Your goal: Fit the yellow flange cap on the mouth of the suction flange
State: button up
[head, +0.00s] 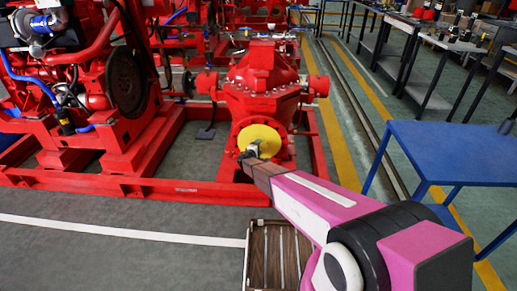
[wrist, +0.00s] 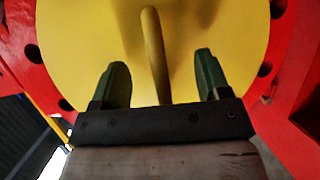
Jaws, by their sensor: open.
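The yellow flange cap (head: 262,133) is a round disc in front of the red pump, over the mouth of the suction flange. In the wrist view, the cap (wrist: 80,40) fills the upper middle, with the red suction flange (wrist: 298,75) and its dark bolt holes showing around its edge. I cannot tell how closely the cap sits against the flange. A yellow handle (wrist: 152,40) stands out from the cap. My gripper (wrist: 161,62) is open, its green fingers on either side of the handle with gaps to both. In the head view, my gripper (head: 253,151) is at the cap's lower part.
The red pump (head: 263,78) stands on a red base frame (head: 170,188), with the diesel engine (head: 95,80) at left. A slatted wooden crate (head: 249,262) is on the floor below my arm. A blue table (head: 440,150) is at right. Grey floor at lower left is clear.

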jog(key=v, duration=0.7)
jog(key=shift+s, duration=0.2)
dwell(0.9)
jog(key=shift+a+r, duration=0.1)
jog(key=shift+s, duration=0.1)
jog(key=s, duration=0.5)
jog(key=shift+s+a, duration=0.1)
jog(key=shift+s, duration=0.25)
dwell(0.4)
dwell(0.5)
